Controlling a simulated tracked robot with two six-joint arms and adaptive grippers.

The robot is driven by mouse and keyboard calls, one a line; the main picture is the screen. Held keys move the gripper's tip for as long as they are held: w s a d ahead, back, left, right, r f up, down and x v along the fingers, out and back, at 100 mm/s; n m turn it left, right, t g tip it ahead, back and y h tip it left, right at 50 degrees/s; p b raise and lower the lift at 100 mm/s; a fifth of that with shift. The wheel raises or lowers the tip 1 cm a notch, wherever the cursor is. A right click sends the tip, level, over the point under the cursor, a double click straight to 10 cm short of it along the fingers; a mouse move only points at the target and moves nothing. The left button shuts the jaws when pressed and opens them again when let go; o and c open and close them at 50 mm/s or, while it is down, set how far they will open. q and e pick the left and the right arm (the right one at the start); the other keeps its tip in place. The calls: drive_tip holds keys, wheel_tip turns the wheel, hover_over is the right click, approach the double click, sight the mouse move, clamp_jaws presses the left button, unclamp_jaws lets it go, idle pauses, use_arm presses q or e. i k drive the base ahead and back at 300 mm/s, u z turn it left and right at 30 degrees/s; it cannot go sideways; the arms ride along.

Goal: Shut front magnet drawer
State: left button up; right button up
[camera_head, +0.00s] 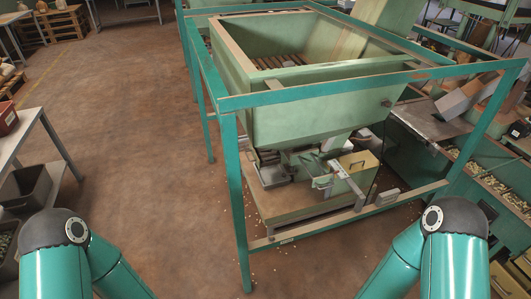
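A large pale green hopper (318,108) stands inside a teal steel frame (375,82) at the centre. Below its outlet are several small metal parts. A grey metal piece (347,183) sticks out toward the front right, beside a yellowish box (358,164). It may be the front magnet drawer, but it is too small to tell for certain, or to tell how far it stands out. Only upper links of my two arms show, at the lower left and lower right. Both of my grippers are out of view.
The frame's front leg (238,205) and low front rail (345,213) stand before the hopper's outlet. A grey table (22,128) is at the left. Nut-filled bins (480,176) line the right. The brown floor (140,110) at left is mostly clear.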

sight(260, 157)
drive_tip(key=z, duration=1.5)
drive_tip(key=i, duration=0.1)
drive_tip(key=u, duration=3.1)
drive_tip(key=i, duration=3.35)
drive_tip(key=z, duration=2.65)
